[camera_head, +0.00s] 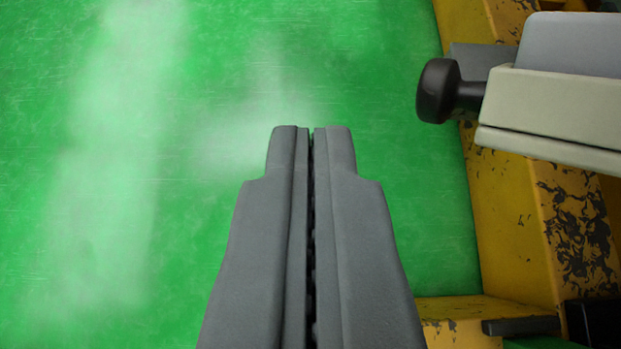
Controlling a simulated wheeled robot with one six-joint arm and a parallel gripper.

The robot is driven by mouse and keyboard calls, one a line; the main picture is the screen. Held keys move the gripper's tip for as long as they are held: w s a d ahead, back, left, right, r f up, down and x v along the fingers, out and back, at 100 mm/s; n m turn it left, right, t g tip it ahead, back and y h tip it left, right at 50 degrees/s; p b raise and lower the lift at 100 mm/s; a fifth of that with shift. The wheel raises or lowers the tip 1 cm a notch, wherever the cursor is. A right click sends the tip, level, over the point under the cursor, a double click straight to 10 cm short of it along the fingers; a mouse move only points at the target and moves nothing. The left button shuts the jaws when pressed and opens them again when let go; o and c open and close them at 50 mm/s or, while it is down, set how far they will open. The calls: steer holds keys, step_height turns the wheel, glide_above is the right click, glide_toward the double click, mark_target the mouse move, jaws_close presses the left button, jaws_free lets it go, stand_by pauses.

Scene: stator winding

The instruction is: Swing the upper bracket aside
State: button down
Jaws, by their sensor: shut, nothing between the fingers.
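My gripper (311,130) is in the lower middle of the view, pointing up the picture. Its two grey fingers are shut with nothing between them. A pale grey-beige bracket-like part (550,105) is at the upper right, cut off by the right edge. I cannot tell for sure that it is the upper bracket. A black round knob (437,91) sticks out from its left end. My fingertips are to the left of the knob and lower in the picture, apart from it and touching nothing.
A worn yellow machine frame (515,235) runs down the right side, with chipped paint. A lower yellow beam (460,310) and a dark block (595,322) are at the bottom right. The green floor (90,170) at the left and middle is clear.

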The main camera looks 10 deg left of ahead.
steer(key=shift+w+d+f, duration=0.35)
steer(key=shift+w+f, duration=0.4)
steer(key=shift+w, duration=0.05)
steer(key=shift+w+d+f, duration=0.35)
steer(key=shift+w+f, duration=0.35)
steer(key=shift+w, duration=0.1)
